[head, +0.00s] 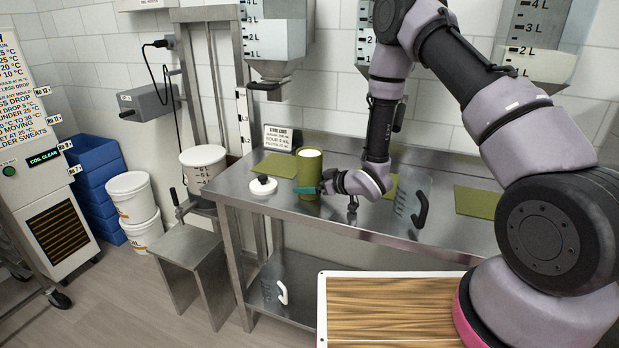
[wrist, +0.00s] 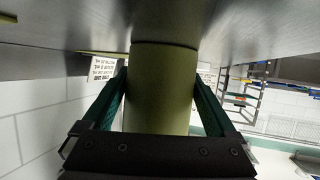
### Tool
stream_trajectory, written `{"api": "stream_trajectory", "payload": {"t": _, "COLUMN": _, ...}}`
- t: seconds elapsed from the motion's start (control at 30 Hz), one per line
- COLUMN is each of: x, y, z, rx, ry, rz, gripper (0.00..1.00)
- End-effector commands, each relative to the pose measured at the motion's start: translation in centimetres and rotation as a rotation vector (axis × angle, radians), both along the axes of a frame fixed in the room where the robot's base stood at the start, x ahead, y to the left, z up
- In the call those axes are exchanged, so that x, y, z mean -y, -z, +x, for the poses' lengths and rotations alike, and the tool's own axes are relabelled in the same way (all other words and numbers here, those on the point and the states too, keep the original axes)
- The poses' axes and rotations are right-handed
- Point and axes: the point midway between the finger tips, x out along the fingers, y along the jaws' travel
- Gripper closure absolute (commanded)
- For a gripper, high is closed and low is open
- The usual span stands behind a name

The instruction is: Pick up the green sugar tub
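The green sugar tub (head: 308,173) is an olive-green cylinder with a white top. It stands upright on the steel table, left of my gripper (head: 322,188) in the head view. In the wrist view the tub (wrist: 160,90) fills the middle between the two teal fingers of my gripper (wrist: 160,78). One finger lies along each side of it, with the tips very close to its sides. I cannot tell whether the fingers press on it. The wrist picture is upside down, and the tub's base meets the shiny tabletop there.
A white round lid with a dark knob (head: 263,186) lies left of the tub. A small sign (head: 278,138) stands behind it. Green mats (head: 274,165) lie on the steel table (head: 240,186). A clear jug with a black handle (head: 412,205) stands right of my gripper.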

Motion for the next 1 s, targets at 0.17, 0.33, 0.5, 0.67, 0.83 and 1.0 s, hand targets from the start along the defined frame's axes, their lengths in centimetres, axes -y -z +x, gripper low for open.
{"api": "stream_trajectory", "payload": {"t": 0.17, "x": 0.0, "y": -0.1, "z": 0.0, "rx": 0.003, "ry": -0.002, "rz": 0.001, "gripper": 1.00}}
{"api": "stream_trajectory", "payload": {"t": 0.33, "x": 0.0, "y": -0.2, "z": 0.0, "rx": 0.003, "ry": -0.002, "rz": 0.001, "gripper": 1.00}}
{"api": "stream_trajectory", "payload": {"t": 0.5, "x": -0.1, "y": -1.3, "z": 0.1, "rx": 0.004, "ry": -0.002, "rz": 0.003, "gripper": 1.00}}
{"api": "stream_trajectory", "payload": {"t": 0.67, "x": 0.0, "y": -3.9, "z": 0.1, "rx": 0.007, "ry": 0.000, "rz": 0.004, "gripper": 1.00}}
{"api": "stream_trajectory", "payload": {"t": 0.83, "x": 0.0, "y": -7.3, "z": 0.1, "rx": 0.006, "ry": 0.000, "rz": 0.003, "gripper": 1.00}}
{"api": "stream_trajectory", "payload": {"t": 1.0, "x": 0.0, "y": -9.4, "z": 0.1, "rx": 0.004, "ry": -0.001, "rz": 0.002, "gripper": 1.00}}
